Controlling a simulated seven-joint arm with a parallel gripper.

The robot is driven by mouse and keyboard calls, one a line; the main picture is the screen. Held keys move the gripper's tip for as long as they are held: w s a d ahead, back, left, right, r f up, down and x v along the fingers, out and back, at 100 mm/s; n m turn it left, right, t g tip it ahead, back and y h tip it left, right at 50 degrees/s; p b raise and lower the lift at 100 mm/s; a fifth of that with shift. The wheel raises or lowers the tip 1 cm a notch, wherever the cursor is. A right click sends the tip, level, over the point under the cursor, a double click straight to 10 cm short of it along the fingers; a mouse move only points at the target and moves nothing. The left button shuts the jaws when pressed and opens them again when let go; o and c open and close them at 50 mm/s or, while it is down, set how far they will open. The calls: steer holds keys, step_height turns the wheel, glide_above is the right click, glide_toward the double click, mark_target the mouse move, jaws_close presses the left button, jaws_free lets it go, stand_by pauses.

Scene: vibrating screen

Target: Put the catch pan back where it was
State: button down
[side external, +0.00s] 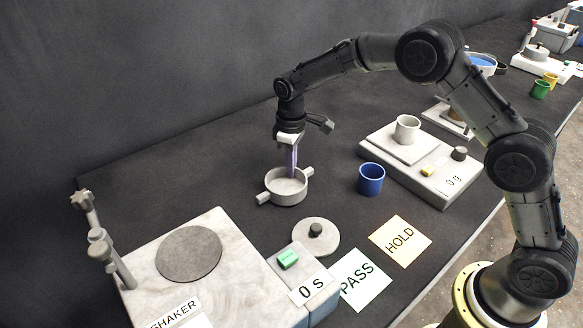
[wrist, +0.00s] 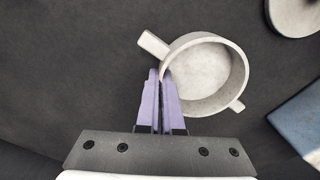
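The catch pan (side external: 274,196) is a round, pale grey, empty pan with two stub handles, upright on or just above the dark table behind the shaker. It also shows in the wrist view (wrist: 208,68). My gripper (side external: 292,172) points down at the pan. In the wrist view its purple fingers (wrist: 161,78) are close together at the pan's left rim, with the thin wall between their tips. The shaker (side external: 235,245) is a pale block at front left with a dark round plate (side external: 189,252) on top and a clamp post (side external: 100,245) at its left.
A round lid with a dark knob (side external: 316,234) lies in front of the pan. A blue cup (side external: 371,179) stands to the right. A scale (side external: 440,185) carrying a pale cup (side external: 407,129) is farther right. PASS (side external: 362,282) and HOLD (side external: 401,241) cards lie near the front edge.

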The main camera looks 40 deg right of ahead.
steer(key=shift+f, duration=0.25)
steer(key=shift+f, duration=0.15)
steer(key=c, duration=1.1)
jaws_free()
